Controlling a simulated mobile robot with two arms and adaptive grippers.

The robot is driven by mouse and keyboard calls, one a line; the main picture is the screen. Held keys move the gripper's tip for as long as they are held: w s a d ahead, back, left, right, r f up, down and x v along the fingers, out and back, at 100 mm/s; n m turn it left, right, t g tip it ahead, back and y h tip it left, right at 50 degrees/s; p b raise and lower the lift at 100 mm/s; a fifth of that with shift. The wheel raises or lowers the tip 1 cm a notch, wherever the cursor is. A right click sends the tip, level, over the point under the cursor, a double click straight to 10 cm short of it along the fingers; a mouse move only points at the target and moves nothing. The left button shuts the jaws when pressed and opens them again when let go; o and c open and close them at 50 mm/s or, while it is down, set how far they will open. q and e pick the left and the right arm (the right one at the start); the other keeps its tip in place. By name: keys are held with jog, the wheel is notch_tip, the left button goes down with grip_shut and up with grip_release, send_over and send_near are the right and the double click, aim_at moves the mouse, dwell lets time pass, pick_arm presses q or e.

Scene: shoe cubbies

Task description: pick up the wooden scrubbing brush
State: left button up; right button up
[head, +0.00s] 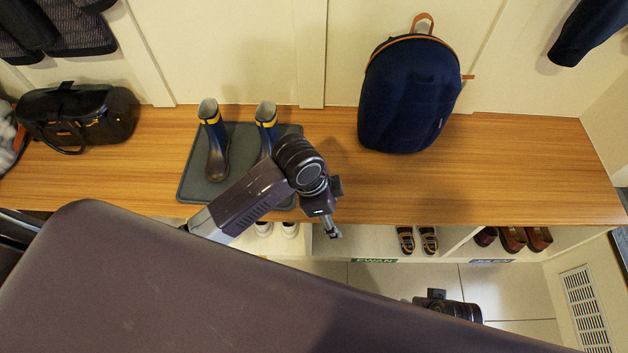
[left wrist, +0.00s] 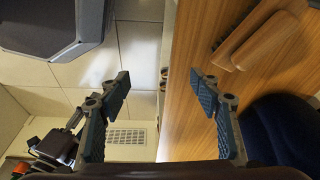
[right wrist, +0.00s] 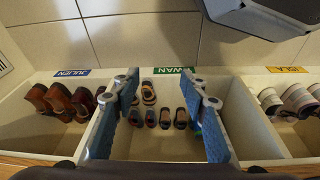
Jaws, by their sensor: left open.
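My right gripper (right wrist: 160,85) is open and empty above the cubbies.
The wooden bench (head: 530,180) holds a navy backpack (head: 407,95), a black bag (head: 80,112) and boots (head: 214,145) on a grey mat (head: 240,140). Below are cubbies with shoes (right wrist: 165,117) and dividers. The bench's right part is clear.

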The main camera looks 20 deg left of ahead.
pick_arm(q)
jog(key=w+a+r+m+y, duration=0.1)
jog(key=w+a+m, duration=0.1)
jog(key=w, duration=0.1)
jog(key=w+a+r+m+g+y, duration=0.1)
jog(key=w+a+m, duration=0.1)
jog(key=w+a, duration=0.1)
jog(key=w+a+r+m+y, duration=0.1)
jog(key=w+a, duration=0.2)
jog(key=w, duration=0.2)
jog(key=shift+w+a+r+m+g, duration=0.15)
jog(key=shift+w+m+g, duration=0.05)
jog(key=shift+m+g, duration=0.2)
pick_arm(e)
jog(key=s+f, duration=0.5)
jog(key=f, duration=0.8)
pick_arm(q)
jog(key=shift+w+a, duration=0.1)
notch_tip(320, 180, down, 2)
jog(key=shift+f+b, duration=0.1)
jog(key=shift+b, duration=0.2)
jog(key=shift+f+b, duration=0.7)
jog(key=shift+f, duration=2)
jog(key=shift+d, duration=0.2)
jog(key=c, duration=1.4)
pick_arm(e)
jog(key=w+r, duration=0.3)
jog(key=r, duration=0.2)
jog(key=shift+w, duration=0.25)
